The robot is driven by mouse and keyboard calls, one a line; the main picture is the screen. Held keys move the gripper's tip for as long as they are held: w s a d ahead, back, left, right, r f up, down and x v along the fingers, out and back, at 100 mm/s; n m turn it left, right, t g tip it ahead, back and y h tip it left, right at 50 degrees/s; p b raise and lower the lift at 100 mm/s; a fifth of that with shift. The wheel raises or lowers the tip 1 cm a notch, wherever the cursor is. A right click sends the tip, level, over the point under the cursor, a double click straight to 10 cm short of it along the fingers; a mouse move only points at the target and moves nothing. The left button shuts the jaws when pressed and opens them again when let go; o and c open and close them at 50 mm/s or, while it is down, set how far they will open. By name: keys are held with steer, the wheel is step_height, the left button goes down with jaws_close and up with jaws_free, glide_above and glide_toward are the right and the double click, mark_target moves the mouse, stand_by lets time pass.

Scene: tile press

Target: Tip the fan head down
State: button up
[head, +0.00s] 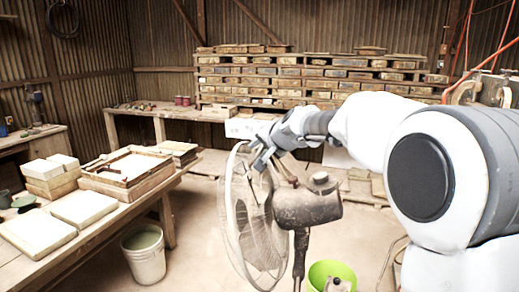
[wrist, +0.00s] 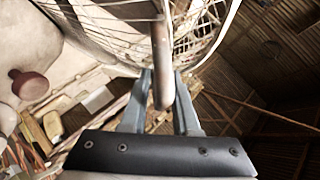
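The grey, dusty pedestal fan stands on the floor in the middle of the head view. Its round wire cage (head: 262,225) faces left and its motor housing (head: 308,207) is behind it, to the right. The cage stands close to upright. My gripper (head: 262,160) is at the top of the fan head, coming in from the right. In the wrist view a brown bar (wrist: 161,60) on the fan passes between the two fingers of my gripper (wrist: 161,85). The fingers are apart, with small gaps seeming to show beside the bar. The cage wires lie just beyond the fingertips.
A wooden table (head: 110,230) with tile stacks and a framed tray stands at the left. A white bucket (head: 143,254) is beside it, and a green bucket (head: 332,275) stands right of the fan pole. Stacked pallets (head: 300,75) line the back wall.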

steer(key=shift+d, duration=0.1)
stand_by(0.3)
steer(key=shift+s+d+r, duration=0.2)
steer(key=shift+s+d, duration=0.05)
steer(key=shift+s, duration=0.1)
steer(key=b+v, duration=0.3)
steer(key=v, duration=1.3)
steer(key=shift+s, duration=0.25)
steer(key=s+d+f+n+g+h, duration=0.1)
steer(key=s+d+f+h, duration=0.1)
steer(key=s+d+f, duration=0.2)
steer(key=s+d+f+n+g+h, duration=0.2)
steer(key=s+d+f, duration=0.2)
steer(key=s+f, duration=0.6)
steer(key=s+d+f+n+g+h, duration=0.1)
steer(key=s+d+f, duration=0.4)
steer(key=s, duration=0.9)
step_height(320, 180, down, 2)
steer(key=shift+f+n+g+h, duration=0.15)
steer(key=shift+n+g+h, duration=0.25)
steer(key=shift+n+h, duration=0.1)
steer(key=shift+s, duration=0.1)
